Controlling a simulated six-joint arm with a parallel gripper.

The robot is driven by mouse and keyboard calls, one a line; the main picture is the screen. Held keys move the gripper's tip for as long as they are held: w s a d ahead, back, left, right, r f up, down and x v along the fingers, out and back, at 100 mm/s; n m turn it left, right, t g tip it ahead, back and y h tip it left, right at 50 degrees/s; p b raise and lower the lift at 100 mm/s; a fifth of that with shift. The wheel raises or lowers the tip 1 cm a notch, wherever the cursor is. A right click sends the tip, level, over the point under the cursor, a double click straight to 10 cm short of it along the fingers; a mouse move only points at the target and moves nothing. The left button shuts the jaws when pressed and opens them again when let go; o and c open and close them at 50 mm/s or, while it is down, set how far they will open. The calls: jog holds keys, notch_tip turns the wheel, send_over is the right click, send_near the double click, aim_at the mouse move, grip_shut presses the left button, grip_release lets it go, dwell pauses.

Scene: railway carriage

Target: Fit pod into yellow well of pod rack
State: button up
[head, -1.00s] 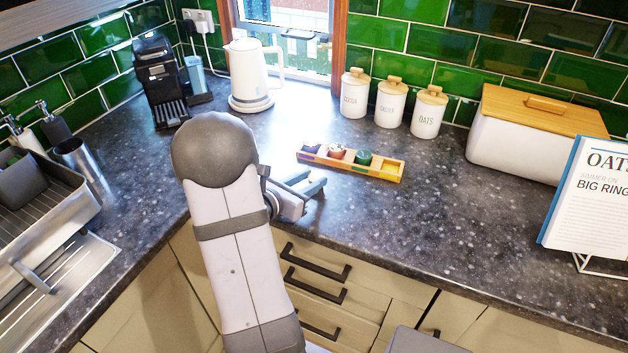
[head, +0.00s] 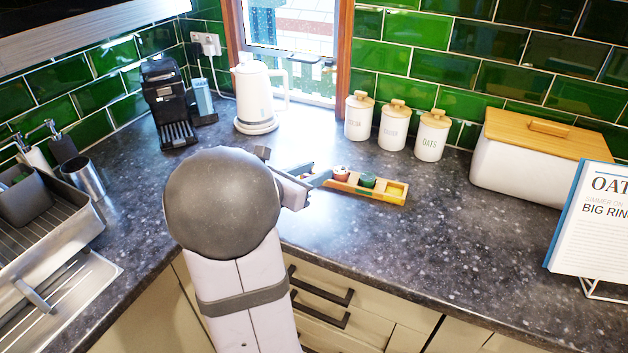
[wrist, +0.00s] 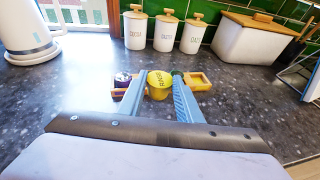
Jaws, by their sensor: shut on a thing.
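A yellow pod (wrist: 160,82) with dark marks on its top is between my gripper's fingers (wrist: 158,80) in the wrist view. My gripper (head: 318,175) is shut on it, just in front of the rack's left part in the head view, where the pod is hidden. The wooden pod rack (head: 377,196) lies on the counter. Its yellow well (head: 394,189) at the right end is empty, also visible in the wrist view (wrist: 197,79). A green pod (head: 367,181) and a reddish pod (head: 341,172) sit in it. A purple pod (wrist: 122,78) shows at its left end in the wrist view.
Three white canisters (head: 394,126) stand behind the rack, with a white bread bin (head: 530,160) at right. A white kettle (head: 254,98) and a coffee machine (head: 168,103) stand back left. The counter right of the rack is clear.

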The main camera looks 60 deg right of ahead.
jog(key=s+d+f+m+g+b, duration=0.1)
jog(key=s, duration=0.3)
jog(key=s+d+f+m+g+y+b, duration=0.1)
jog(key=s+b, duration=0.1)
jog(key=s, duration=0.2)
jog(key=s+d+f+m+g+b, duration=0.1)
jog(key=s+f+b, duration=0.1)
jog(key=s, duration=0.2)
jog(key=shift+s+g, duration=0.3)
jog(key=shift+g, duration=0.1)
jog(key=s+d+r+m+g+y+b, duration=0.1)
jog(key=s+d+b, duration=0.15)
jog(key=s, duration=0.35)
jog(key=s+d+r+m+g+y+b, duration=0.1)
jog(key=s+m+g+b, duration=0.15)
jog(key=s, duration=0.35)
notch_tip(320, 180, up, 3)
jog(key=n+t+h, duration=0.3)
jog(key=n+t, duration=0.3)
jog(key=t, duration=0.1)
send_over(391, 194)
jog(key=shift+r+b, duration=0.1)
jog(key=shift+b, duration=0.2)
jog(key=shift+f+b, duration=2.25)
jog(key=shift+f, duration=2.8)
jog(key=shift+f, duration=0.15)
jog(key=o, duration=1)
